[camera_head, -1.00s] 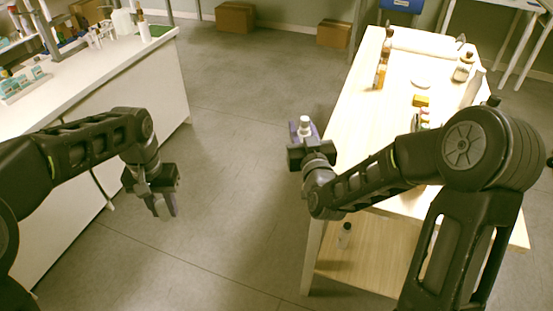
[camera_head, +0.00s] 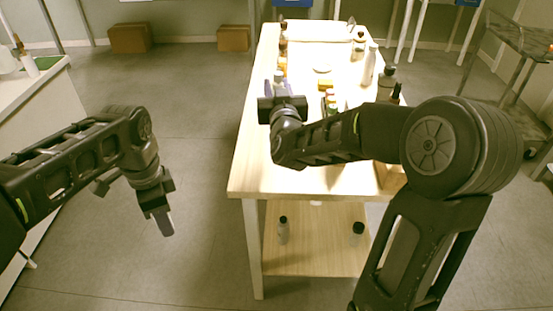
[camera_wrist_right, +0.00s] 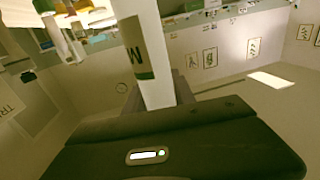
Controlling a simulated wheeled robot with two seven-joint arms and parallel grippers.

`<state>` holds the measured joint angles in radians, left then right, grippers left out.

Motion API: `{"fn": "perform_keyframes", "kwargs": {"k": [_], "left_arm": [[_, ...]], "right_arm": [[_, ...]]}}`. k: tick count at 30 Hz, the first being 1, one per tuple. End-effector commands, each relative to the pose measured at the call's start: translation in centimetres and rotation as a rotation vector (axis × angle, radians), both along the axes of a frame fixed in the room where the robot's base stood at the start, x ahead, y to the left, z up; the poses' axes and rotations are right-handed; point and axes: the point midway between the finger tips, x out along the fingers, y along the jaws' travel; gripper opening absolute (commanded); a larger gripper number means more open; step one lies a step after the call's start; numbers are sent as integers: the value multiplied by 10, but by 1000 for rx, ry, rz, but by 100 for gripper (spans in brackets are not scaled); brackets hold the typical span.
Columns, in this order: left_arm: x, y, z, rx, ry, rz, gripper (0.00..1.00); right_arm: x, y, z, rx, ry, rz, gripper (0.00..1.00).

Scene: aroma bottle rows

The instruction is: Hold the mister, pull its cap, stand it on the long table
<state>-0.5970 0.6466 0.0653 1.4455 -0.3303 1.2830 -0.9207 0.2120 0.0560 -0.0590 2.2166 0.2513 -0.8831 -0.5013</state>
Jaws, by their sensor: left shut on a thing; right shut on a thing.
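My left gripper (camera_head: 164,222) points down over the floor, left of the table. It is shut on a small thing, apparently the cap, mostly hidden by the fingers.
Bottles and small boxes stand on the long table, among them an amber bottle (camera_head: 283,47) and a dark-capped bottle (camera_head: 386,82). Two bottles stand on the lower shelf (camera_head: 318,262). A white counter (camera_head: 40,95) is at left. Floor between is clear.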

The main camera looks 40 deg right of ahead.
Motion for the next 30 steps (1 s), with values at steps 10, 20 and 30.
{"fn": "perform_keyframes", "kwargs": {"k": [10,20,30], "left_arm": [[0,0,-1,0,0,4,0],[0,0,-4,0,0,5,0],[0,0,-4,0,0,5,0]], "right_arm": [[0,0,-12,0,4,-1,0],[0,0,-62,1,3,0,0],[0,0,-65,-1,0,0,0]]}}
